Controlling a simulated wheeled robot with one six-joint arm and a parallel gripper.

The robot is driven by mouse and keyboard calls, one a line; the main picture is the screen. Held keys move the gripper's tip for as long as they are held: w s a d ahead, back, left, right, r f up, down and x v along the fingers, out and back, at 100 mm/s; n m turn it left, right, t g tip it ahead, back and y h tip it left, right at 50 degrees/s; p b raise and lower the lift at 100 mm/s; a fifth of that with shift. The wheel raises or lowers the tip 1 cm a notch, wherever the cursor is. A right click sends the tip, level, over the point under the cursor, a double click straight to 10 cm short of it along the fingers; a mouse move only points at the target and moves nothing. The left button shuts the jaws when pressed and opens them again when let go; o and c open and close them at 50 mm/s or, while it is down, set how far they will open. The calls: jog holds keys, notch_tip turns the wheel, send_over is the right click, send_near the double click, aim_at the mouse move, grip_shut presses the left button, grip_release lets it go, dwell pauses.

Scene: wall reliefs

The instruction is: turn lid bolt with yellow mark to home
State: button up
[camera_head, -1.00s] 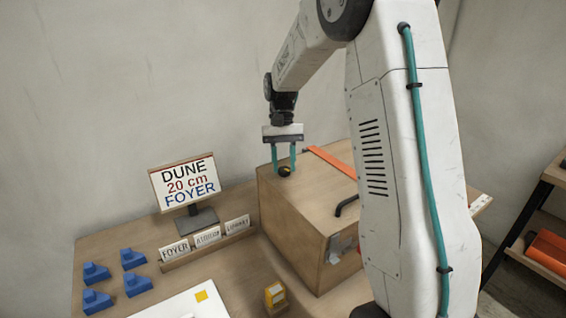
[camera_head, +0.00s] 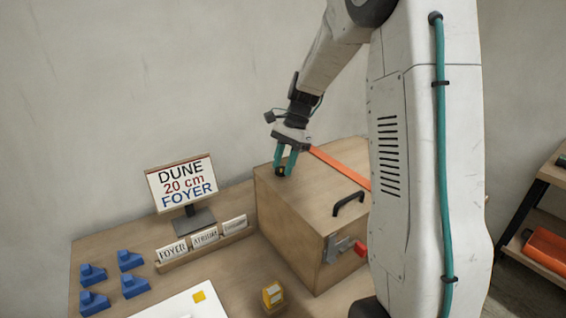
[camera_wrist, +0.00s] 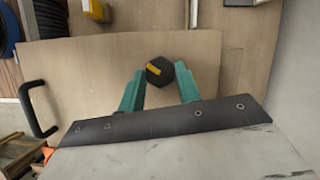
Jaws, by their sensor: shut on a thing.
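The lid bolt (camera_head: 281,170) is a dark knob on the top left of the wooden box (camera_head: 290,225). In the wrist view the bolt (camera_wrist: 159,70) is a black hexagon with a yellow mark on its top. The mark lies slightly aslant across the bolt's left part. My gripper (camera_head: 286,168) has teal fingers and comes down tilted from above onto the bolt. In the wrist view the fingers of my gripper (camera_wrist: 160,88) stand at the bolt's two sides, closed on it. The contact faces are partly hidden.
A black handle (camera_head: 348,203) stands on the lid. A latch with a red part (camera_head: 360,249) is on the box's side. A sign (camera_head: 182,185), label cards, blue pieces and a yellow block (camera_head: 273,294) share the table.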

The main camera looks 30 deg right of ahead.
jog(key=m, duration=0.2)
jog(key=m+t, duration=0.2)
jog(key=m, duration=0.1)
jog(key=shift+s+m, duration=0.25)
jog(key=shift+m, duration=0.05)
jog(key=m+t, duration=0.1)
jog(key=m, duration=0.1)
jog(key=m+h, duration=0.1)
jog(key=m, duration=0.2)
jog(key=shift+s+a+t, duration=0.2)
jog(key=shift+t, duration=0.2)
jog(key=shift+m+h, duration=0.3)
jog(key=o, duration=1)
jog(key=shift+c, duration=0.2)
jog(key=v, duration=0.7)
jog(key=shift+d+r, duration=0.15)
jog(key=shift+r, duration=0.15)
